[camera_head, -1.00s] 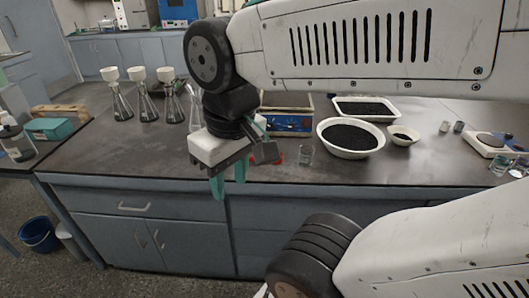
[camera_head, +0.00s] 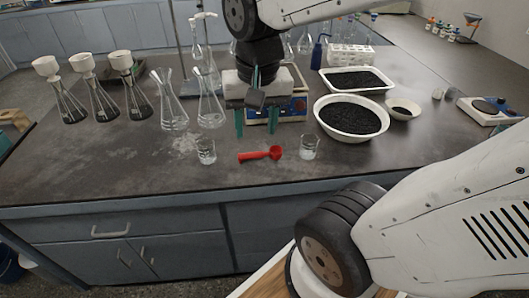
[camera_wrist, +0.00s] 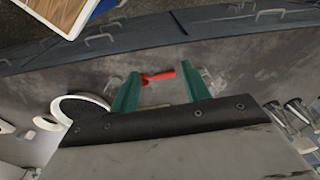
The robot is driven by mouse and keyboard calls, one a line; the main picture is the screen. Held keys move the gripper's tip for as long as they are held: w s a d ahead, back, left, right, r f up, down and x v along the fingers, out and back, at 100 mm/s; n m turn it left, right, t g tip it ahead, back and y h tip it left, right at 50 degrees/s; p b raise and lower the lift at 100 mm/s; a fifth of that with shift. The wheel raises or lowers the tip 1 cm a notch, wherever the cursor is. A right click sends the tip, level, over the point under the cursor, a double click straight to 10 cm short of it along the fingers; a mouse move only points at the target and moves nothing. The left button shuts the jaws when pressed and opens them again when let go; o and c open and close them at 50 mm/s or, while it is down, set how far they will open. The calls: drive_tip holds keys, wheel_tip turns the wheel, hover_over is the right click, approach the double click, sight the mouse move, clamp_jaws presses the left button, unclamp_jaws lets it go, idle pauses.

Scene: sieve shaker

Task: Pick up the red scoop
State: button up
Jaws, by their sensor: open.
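The red scoop (camera_head: 260,154) lies flat on the dark bench top, its handle to the left and its bowl to the right. It lies between two small glass beakers. In the wrist view the scoop (camera_wrist: 160,76) shows beyond and between my fingertips. My gripper (camera_head: 256,130) is open and empty, with its two green fingers pointing down. It is above the bench, behind the scoop in the head view, and apart from it. The wrist view also shows the open fingers (camera_wrist: 158,82).
Small beakers (camera_head: 206,151) and (camera_head: 309,147) stand close on either side of the scoop. Flasks (camera_head: 172,108) stand to the left, some with white funnels. A white bowl of black grains (camera_head: 351,133) is at right. A blue device (camera_head: 294,108) stands behind my gripper. The front bench strip is clear.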

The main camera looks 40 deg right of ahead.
drive_tip(key=w+d+f+m, duration=0.4)
drive_tip(key=w+m, duration=0.2)
drive_tip(key=m+g, duration=0.1)
drive_tip(key=m, duration=1.1)
hover_over(260, 152)
wheel_tip(260, 152, down, 13)
drive_tip(key=shift+s, duration=0.1)
wheel_tip(260, 152, down, 6)
drive_tip(key=shift+d+f, duration=0.1)
drive_tip(key=shift+f, duration=0.6)
clamp_jaws()
